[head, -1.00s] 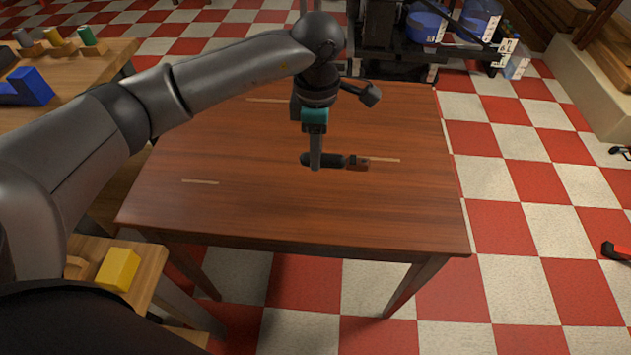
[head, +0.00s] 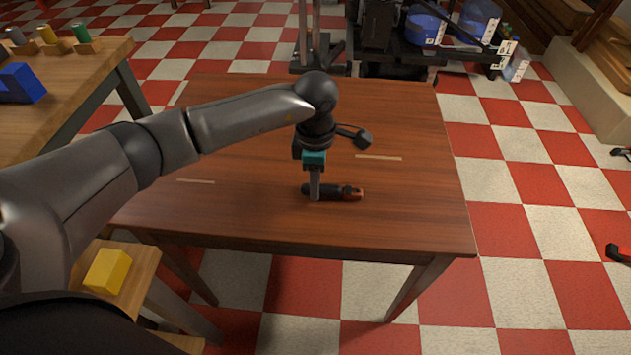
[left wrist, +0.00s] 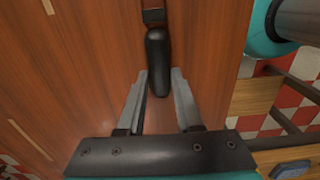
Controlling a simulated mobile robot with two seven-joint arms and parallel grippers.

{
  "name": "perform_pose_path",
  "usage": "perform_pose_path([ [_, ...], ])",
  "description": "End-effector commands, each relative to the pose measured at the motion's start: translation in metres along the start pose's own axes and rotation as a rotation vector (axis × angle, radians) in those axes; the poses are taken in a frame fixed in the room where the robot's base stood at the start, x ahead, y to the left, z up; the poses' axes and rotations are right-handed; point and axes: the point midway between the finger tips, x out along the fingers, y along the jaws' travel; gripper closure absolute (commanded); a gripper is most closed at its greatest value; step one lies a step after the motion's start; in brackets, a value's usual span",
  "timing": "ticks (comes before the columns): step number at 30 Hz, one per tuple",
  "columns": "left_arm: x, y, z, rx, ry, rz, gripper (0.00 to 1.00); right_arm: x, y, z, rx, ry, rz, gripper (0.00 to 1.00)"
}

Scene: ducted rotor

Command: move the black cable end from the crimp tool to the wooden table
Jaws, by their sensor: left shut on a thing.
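The black cable end (head: 340,191) is a short dark cylinder with a copper-coloured tip toward the right. It lies level over the wooden table (head: 400,215), low at its surface; I cannot tell whether it touches. My left gripper (head: 315,196) points down and is shut on the cable end near its left end. In the left wrist view the black cable end (left wrist: 158,50) sits between the two fingertips (left wrist: 160,74), over the reddish-brown tabletop. The crimp tool cannot be made out. My right gripper is not in view.
The tabletop around the gripper is bare, with pale inlaid strips (head: 379,157). A wooden bench (head: 90,75) with a blue block (head: 20,84) stands at the left. A yellow block (head: 107,271) sits on a lower wooden surface. Dark equipment with blue containers (head: 425,25) stands behind.

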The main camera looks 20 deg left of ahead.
Motion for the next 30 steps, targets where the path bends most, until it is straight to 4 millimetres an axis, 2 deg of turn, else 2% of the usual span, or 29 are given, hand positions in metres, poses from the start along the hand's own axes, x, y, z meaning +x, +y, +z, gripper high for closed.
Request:
perform_pose_path([
  [9,0.0026,0.0001,0.0003,0.000,-0.001,0.000,1.00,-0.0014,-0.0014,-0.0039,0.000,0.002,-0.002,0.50],
  [10,0.0021,0.0000,0.0002,0.000,-0.001,0.000,0.63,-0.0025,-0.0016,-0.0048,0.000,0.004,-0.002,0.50],
  [17,0.0018,0.0000,0.0001,0.000,-0.001,0.000,0.37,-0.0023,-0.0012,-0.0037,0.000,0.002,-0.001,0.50],
  [30,-0.0047,0.0003,0.0002,0.000,-0.001,0.001,0.36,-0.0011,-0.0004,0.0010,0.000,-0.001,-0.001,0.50],
])
